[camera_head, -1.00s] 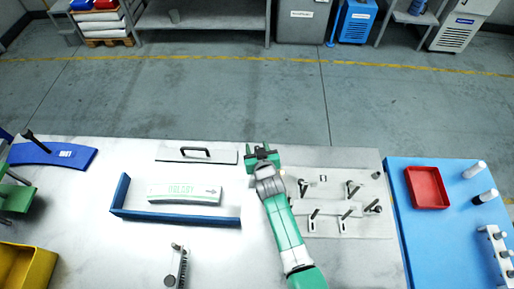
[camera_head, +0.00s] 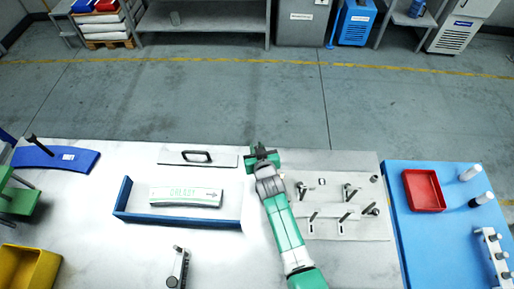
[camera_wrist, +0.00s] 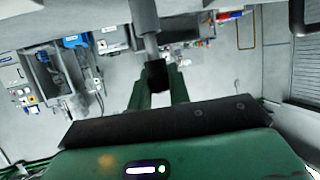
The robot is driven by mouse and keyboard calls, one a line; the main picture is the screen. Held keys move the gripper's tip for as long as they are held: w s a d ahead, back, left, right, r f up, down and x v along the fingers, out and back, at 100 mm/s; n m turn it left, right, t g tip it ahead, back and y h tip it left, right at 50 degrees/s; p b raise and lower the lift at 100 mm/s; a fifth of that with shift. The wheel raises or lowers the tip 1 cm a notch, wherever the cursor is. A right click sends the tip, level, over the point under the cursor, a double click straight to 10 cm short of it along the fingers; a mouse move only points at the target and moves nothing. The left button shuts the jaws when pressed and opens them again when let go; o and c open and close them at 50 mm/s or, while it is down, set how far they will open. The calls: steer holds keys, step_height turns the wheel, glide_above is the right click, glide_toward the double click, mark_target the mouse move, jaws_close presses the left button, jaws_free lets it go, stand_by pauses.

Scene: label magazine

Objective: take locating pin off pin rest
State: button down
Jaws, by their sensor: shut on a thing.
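My gripper (camera_head: 262,155) is over the back middle of the bench, right of the plate with a black handle. In the wrist view its two green fingers (camera_wrist: 158,92) are shut on a dark end of a pin-like thing. I take this to be the locating pin (camera_wrist: 147,20); its grey round shaft runs up from the fingers to the top edge of that view. In the head view the pin is mostly hidden by the gripper. I cannot make out the pin rest or tell whether the pin touches it.
A handled plate (camera_head: 170,160) lies left of my gripper. A blue corner fence (camera_head: 180,220) surrounds a white label block (camera_head: 186,197). A grey plate (camera_head: 340,228) with several clamps lies right of my arm. A red tray (camera_head: 424,205) sits on a blue mat (camera_head: 425,240).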

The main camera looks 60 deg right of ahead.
steer(key=shift+r+p, duration=1.35)
steer(key=shift+r, duration=0.45)
